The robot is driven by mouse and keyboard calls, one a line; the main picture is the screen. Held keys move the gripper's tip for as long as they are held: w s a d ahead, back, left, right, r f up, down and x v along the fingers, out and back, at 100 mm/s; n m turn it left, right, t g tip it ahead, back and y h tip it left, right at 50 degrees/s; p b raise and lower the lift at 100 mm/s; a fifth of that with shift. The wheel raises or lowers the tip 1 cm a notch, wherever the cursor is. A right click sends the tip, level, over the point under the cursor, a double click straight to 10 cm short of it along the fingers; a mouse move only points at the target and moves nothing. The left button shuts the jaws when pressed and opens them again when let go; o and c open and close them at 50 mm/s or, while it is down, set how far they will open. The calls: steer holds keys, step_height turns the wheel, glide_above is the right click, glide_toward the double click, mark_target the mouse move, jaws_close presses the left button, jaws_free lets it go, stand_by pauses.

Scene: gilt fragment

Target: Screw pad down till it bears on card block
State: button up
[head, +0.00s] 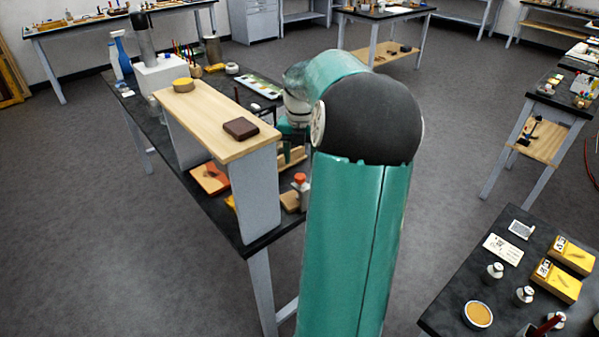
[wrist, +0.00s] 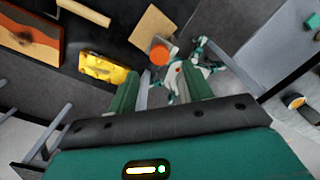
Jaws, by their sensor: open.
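An orange round top on a pale body (head: 300,181) stands near the bench edge, by a tan block (head: 290,201). The orange top (wrist: 160,51) and a flat tan block (wrist: 154,27) also show beyond my fingers in the wrist view. I cannot tell whether these are the screw, the pad or the card block; no pad touching a block is visible. My gripper (wrist: 160,88) is open, its two teal fingers apart with nothing visibly held. The orange top lies beyond the fingertips, apparently apart from them. My arm hides much of this area in the head view.
A wooden shelf (head: 217,118) on grey supports stands over the bench, with a dark brown block (head: 241,128) and a yellow round tin (head: 183,85) on top. A yellow object (wrist: 108,70) and an orange-brown panel (wrist: 30,42) lie nearby. Open floor surrounds the bench.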

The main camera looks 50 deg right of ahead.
mark_target(300, 176)
step_height(300, 176, down, 6)
steer(key=shift+r, duration=0.1)
steer(key=c, duration=1)
